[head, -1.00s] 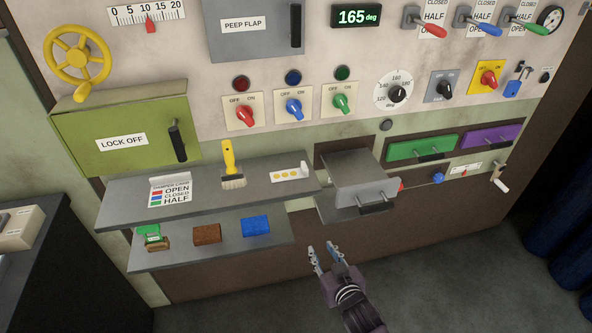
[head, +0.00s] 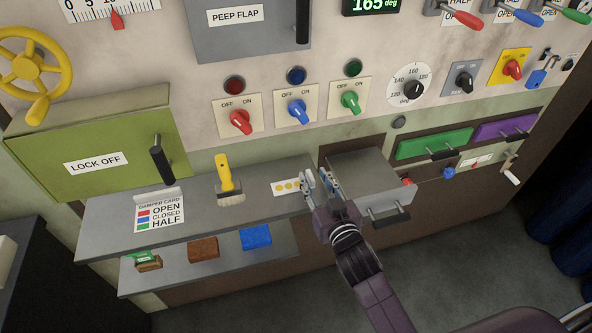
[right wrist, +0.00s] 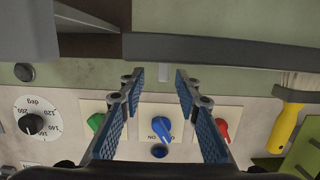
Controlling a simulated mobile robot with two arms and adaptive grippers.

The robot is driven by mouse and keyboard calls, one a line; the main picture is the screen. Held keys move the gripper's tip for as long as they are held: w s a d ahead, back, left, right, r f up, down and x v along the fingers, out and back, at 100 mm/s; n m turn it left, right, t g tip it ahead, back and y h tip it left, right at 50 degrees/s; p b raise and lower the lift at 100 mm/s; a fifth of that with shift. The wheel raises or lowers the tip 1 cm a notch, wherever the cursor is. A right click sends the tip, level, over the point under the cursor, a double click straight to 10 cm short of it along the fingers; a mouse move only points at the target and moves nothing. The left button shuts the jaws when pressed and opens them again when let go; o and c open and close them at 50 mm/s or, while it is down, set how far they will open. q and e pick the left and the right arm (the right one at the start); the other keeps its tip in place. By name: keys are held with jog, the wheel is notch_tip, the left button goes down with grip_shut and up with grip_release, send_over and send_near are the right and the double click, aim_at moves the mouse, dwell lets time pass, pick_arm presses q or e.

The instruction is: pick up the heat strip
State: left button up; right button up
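The heat strip appears to be the small white strip with yellow dots (head: 286,187). It lies at the right end of the upper grey shelf (head: 255,215), and my gripper partly covers its right end. My right gripper (head: 318,178) is open and empty, at the strip's right end beside the grey drawer box. In the right wrist view the two blue-padded fingers (right wrist: 153,75) stand apart. A small pale upright piece (right wrist: 149,72) shows between the fingertips at the shelf edge, perhaps the strip's raised end. My left gripper is not in view.
The pulled-out grey drawer box (head: 368,180) stands close right of the gripper. A yellow-handled brush (head: 225,180) and a damper card (head: 158,212) are on the upper shelf. The lower shelf (head: 180,276) holds several blocks. Red, blue and green knobs are on the wall above.

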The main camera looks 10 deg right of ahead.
aim_at(310, 173)
jog(key=shift+w, duration=1.15)
jog(key=shift+w+a+f+p, duration=0.15)
jog(key=shift+w+f+p, duration=0.15)
jog(key=shift+w, duration=0.35)
jog(key=w, duration=0.3)
jog(key=shift+w+a+f, duration=0.15)
jog(key=shift+f, duration=0.25)
jog(key=shift+w+f, duration=0.1)
jog(key=shift+w, duration=0.3)
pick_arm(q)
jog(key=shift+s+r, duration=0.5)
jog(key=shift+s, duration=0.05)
pick_arm(e)
grip_shut()
